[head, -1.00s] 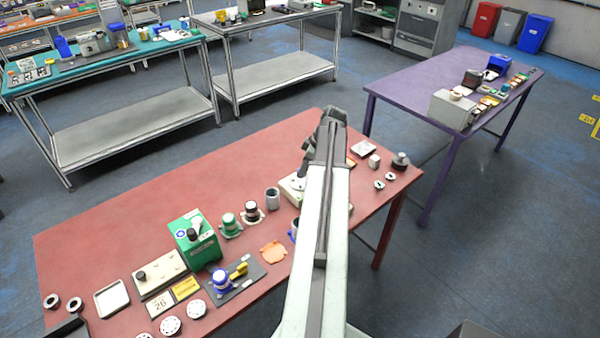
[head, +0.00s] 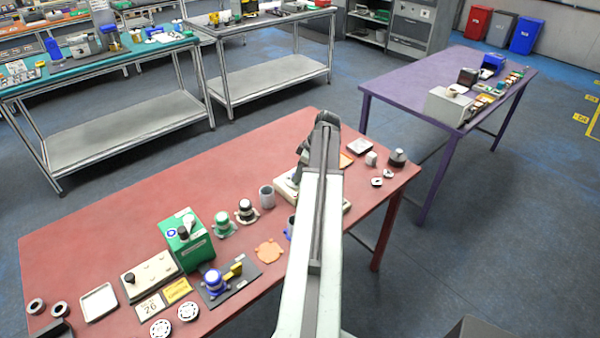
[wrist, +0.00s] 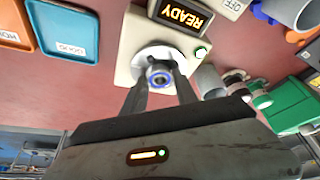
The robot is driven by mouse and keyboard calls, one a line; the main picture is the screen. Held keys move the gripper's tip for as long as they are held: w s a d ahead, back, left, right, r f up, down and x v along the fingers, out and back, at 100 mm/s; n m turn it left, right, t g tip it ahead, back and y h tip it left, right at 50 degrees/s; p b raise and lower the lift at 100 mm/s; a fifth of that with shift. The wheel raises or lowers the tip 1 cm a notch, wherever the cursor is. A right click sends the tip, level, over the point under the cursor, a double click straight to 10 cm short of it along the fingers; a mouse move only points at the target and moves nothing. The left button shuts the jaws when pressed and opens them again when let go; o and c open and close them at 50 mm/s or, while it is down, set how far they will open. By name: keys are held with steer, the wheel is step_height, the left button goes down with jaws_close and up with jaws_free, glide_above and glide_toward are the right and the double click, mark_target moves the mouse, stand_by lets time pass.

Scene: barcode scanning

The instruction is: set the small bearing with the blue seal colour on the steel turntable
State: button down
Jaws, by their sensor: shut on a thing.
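The small bearing with a blue seal ring (wrist: 159,77) is between the fingertips of my gripper (wrist: 161,82) in the wrist view. My gripper is shut on it. The steel turntable (wrist: 146,52) is a pale round disc on a cream base (wrist: 126,36), right behind and under the bearing. I cannot tell whether the bearing touches the disc. In the head view the cream base (head: 283,191) shows beside my arm. My arm hides the bearing there.
A lit READY display (wrist: 182,17) stands on the base. A grey cup (wrist: 209,82) and a green box (wrist: 278,106) are to the right. Orange and blue trays (wrist: 64,32) lie to the left. Other small bearings (head: 376,182) lie on the red table (head: 110,225).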

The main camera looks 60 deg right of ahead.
steer(key=c, duration=0.9)
jaws_free()
steer(key=shift+c, duration=0.2)
steer(key=shift+r+p, duration=0.2)
steer(key=shift+p, duration=0.1)
steer(key=p+v, duration=1.1)
steer(key=v, duration=0.1)
steer(key=shift+r+p, duration=0.4)
